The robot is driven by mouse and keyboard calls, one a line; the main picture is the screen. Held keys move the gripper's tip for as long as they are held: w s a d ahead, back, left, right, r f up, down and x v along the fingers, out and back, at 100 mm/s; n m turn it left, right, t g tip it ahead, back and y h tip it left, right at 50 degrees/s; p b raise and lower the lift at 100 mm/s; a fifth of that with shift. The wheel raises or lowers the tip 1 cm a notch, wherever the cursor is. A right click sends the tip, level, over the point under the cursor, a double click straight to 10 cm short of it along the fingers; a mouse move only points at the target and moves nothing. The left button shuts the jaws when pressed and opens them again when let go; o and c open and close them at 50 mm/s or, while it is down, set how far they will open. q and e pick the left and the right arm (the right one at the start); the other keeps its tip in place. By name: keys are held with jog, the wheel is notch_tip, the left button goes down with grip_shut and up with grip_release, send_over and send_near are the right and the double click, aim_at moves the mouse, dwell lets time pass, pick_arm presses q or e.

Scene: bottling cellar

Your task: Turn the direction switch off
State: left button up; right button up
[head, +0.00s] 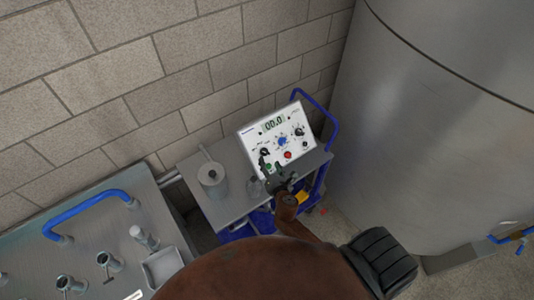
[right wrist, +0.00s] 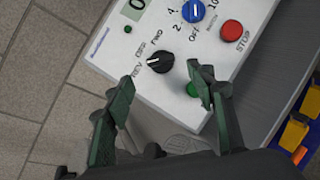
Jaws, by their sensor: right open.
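The direction switch is a black knob (right wrist: 160,61) with REV, OFF and FWD printed around its left side. It sits on the sloped white control panel (head: 255,133), which stands on a steel cart. A small white mark on the knob faces left, towards the REV and OFF labels; I cannot tell exactly which one. My right gripper (right wrist: 160,74) is open, with its dark green fingers on either side of and just short of the knob, apparently not touching it. It also shows in front of the panel's lower left in the head view (head: 277,178). My left gripper is not in view.
A blue speed knob (right wrist: 192,12) and a red STOP button (right wrist: 232,30) are close by. A green button (right wrist: 193,90) is partly behind the right finger. A steel pot (head: 212,178) stands left on the cart; a large tank (head: 430,120) stands right.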

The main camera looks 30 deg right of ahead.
aim_at(266, 154)
jog(key=x, duration=0.7)
jog(key=shift+w, duration=0.1)
jog(key=c, duration=1.2)
